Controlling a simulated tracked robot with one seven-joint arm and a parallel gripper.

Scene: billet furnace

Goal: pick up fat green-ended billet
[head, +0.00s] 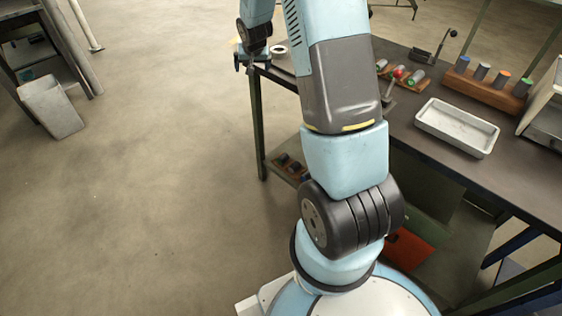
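My gripper (244,67) is at the upper left, by the bench's left end and far from the rack. Its dark fingers point down and look apart, with nothing seen between them.
The wooden rack (484,91) also holds blue-, grey- and orange-ended billets. An empty white tray (457,128) lies in front of it. A red-knobbed lever (398,72) stands near the lying billets. A pale box (543,115) is at the right edge.

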